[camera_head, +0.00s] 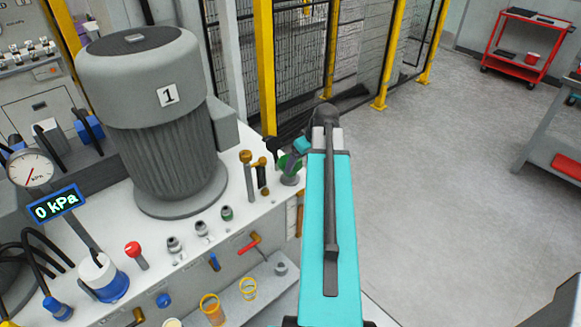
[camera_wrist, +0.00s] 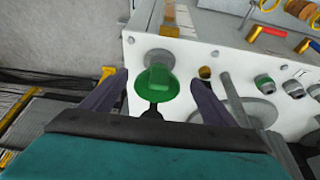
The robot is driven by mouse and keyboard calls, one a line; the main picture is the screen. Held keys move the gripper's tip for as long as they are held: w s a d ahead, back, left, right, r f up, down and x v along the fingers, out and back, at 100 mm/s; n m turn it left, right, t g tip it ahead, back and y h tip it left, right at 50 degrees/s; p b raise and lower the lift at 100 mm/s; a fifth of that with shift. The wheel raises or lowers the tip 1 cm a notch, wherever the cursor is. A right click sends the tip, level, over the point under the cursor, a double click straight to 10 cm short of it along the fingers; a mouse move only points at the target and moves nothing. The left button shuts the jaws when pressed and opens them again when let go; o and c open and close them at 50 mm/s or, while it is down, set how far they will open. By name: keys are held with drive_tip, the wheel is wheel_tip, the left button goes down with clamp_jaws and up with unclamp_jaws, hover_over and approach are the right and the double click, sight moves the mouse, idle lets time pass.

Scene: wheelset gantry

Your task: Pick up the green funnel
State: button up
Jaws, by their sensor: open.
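The green funnel (camera_wrist: 157,85) shows in the wrist view with its round green mouth towards the camera. It lies between the two dark fingers of my gripper (camera_wrist: 160,79), with visible room on both sides. My gripper is open, and I see no finger touching the funnel. In the head view, only a small green part of the funnel (camera_head: 285,163) shows, at the right end of the white bench. My gripper (camera_head: 297,149) and arm cover much of that spot.
The white bench (camera_head: 187,232) carries a large grey motor (camera_head: 165,120) marked 1. Brass-topped posts (camera_head: 248,170) stand just left of the funnel. Yellow-posted mesh fencing (camera_head: 300,45) is behind. A red cart (camera_head: 522,48) is far right; the floor between is clear.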

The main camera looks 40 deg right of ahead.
sight(300, 164)
drive_tip(key=shift+p+x, duration=0.95)
drive_tip(key=shift+x, duration=1.25)
drive_tip(key=shift+c, duration=0.3)
drive_tip(key=c, duration=1.9)
drive_tip(key=shift+r, duration=0.1)
drive_tip(key=shift+r+b, duration=0.95)
drive_tip(key=shift+r, duration=0.65)
drive_tip(key=s+b, duration=0.1)
drive_tip(key=s, duration=0.2)
drive_tip(key=s+a+b, duration=0.1)
drive_tip(key=s+b, duration=0.1)
drive_tip(key=s, duration=0.2)
drive_tip(key=s+b, duration=0.2)
drive_tip(key=s, duration=0.2)
drive_tip(key=shift+s+a+r, duration=0.1)
drive_tip(key=shift+a+r, duration=0.15)
drive_tip(key=shift+r, duration=0.1)
drive_tip(key=shift+s+b, duration=0.1)
drive_tip(key=shift+b, duration=0.3)
